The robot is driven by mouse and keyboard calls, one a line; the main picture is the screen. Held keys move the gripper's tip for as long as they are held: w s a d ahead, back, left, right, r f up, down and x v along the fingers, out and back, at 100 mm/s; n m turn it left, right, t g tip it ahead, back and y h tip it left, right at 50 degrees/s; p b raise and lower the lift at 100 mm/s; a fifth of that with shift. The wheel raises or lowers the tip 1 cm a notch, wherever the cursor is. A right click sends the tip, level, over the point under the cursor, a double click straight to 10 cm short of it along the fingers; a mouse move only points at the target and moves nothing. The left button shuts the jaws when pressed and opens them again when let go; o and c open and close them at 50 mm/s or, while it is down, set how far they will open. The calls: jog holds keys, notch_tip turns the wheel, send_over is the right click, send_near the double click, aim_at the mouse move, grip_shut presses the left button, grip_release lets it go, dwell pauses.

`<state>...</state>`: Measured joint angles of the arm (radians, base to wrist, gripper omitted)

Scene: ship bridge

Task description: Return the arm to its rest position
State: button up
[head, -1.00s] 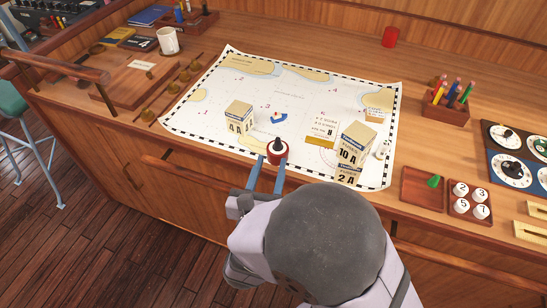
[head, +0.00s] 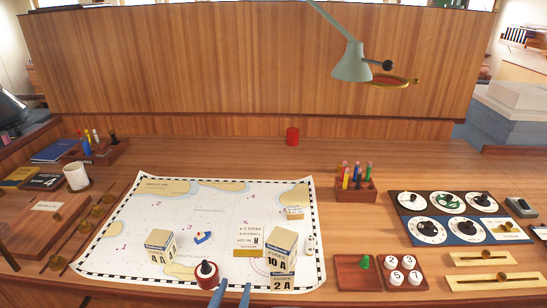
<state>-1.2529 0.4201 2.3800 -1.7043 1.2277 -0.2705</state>
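My gripper (head: 233,289) shows at the bottom edge of the head view as two blue fingers. The rest of my arm is out of view.
The chart (head: 130,225) bears a small fuse box (head: 160,246), a taller one (head: 282,248) right of my fingers, and a blue-and-white toy boat (head: 203,237). A red tray (head: 350,276), pen holder (head: 356,190), dial panels (head: 470,240) and lamp (head: 352,65) lie rightward.

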jog(key=s+d+f+m+g+h, duration=0.1)
jog(key=d+m+g+h, duration=0.25)
jog(key=d+m, duration=0.4)
jog(key=d+f+m+g+h, duration=0.2)
jog(key=d+m+g+h, duration=0.15)
jog(key=d, duration=0.65)
jog(key=s+d+f+m+g+y, duration=0.2)
jog(key=s+d+m+g+y, duration=0.2)
jog(key=m, duration=0.7)
jog(key=s+d+f+m+g+y+b, duration=0.1)
jog(key=s+d+f+m+g+y, duration=0.2)
jog(key=m, duration=0.9)
jog(key=s+d+y, duration=0.1)
jog(key=s, duration=0.2)
jog(key=shift+g+b, duration=0.3)
jog(key=shift+g, duration=0.1)
